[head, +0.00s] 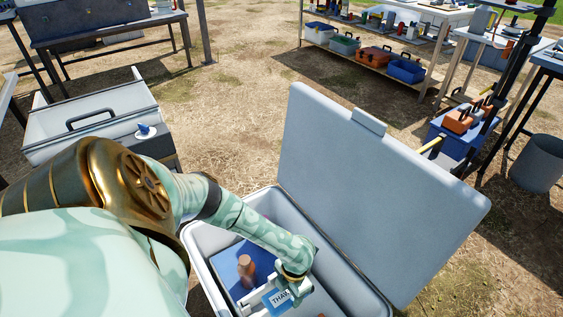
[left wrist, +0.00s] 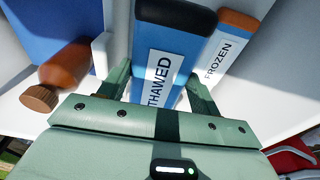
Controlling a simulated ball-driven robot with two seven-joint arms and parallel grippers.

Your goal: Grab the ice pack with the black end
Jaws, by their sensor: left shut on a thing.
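The blue ice pack with the black end (left wrist: 172,50) carries a white label reading THAWED. In the left wrist view it stands between the fingers of my left gripper (left wrist: 160,84), which is shut on it. In the head view my left gripper (head: 279,288) reaches down into the open cooler (head: 205,268), and part of the THAWED label (head: 279,299) shows there. A second blue ice pack with an orange end (left wrist: 232,45), labelled FROZEN, is close beside it on the right in the left wrist view. My right gripper is not in view.
A brown bottle (left wrist: 66,70) lies left of the gripper; it also shows inside the cooler in the head view (head: 245,268). The raised cooler lid (head: 375,185) stands to the right of my arm. Open dry ground lies behind.

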